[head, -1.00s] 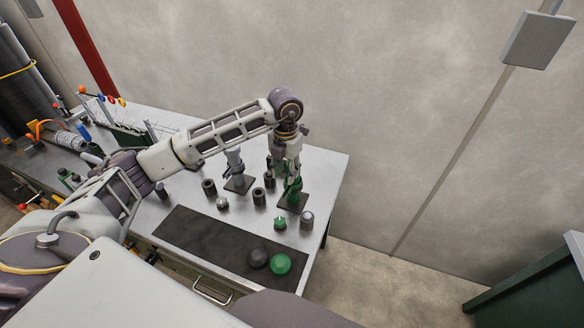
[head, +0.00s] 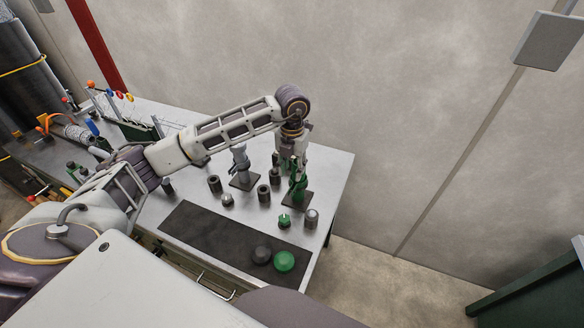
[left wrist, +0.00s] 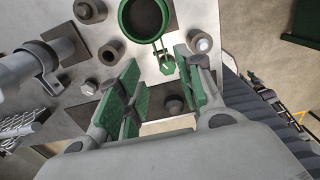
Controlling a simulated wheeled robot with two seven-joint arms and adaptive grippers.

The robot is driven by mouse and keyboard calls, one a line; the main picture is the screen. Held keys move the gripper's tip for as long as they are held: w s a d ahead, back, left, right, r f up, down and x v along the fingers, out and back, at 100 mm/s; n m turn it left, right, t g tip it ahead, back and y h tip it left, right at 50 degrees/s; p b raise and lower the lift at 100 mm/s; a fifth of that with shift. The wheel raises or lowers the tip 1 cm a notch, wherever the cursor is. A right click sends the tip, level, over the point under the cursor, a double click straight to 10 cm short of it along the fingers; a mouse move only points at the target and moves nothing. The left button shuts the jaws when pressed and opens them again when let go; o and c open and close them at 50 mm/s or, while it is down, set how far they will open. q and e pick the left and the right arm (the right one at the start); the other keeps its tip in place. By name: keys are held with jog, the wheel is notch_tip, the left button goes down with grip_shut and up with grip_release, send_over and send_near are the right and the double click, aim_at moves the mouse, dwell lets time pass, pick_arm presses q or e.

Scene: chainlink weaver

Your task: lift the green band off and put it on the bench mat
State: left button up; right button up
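The green band (left wrist: 125,22) shows in the left wrist view as a green ring with a small tab, at the top edge, seen from above. In the head view the green stand (head: 297,196) is partly covered by my left gripper (head: 297,175), so band and post are hard to tell apart. My left gripper, also in the left wrist view (left wrist: 158,58), has its green-padded fingers spread with nothing between them; the ring lies beyond the fingertips. The bench mat (head: 200,230) is a dark strip along the bench's near side. My right gripper is not in view.
A grey stand (head: 240,167) is left of the green one. Dark cylinders (head: 263,194), a green nut (head: 284,220) and a silver cap (head: 311,217) stand nearby.

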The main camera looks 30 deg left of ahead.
aim_at(292, 189)
pick_arm(q)
jog(key=shift+f+b, duration=0.4)
jog(key=shift+f, duration=0.35)
notch_tip(292, 189, down, 4)
jog(key=shift+r+b, duration=0.2)
jog(key=shift+b, duration=0.75)
jog(key=shift+f+b, duration=1.6)
jog(key=shift+f, duration=0.55)
grip_shut()
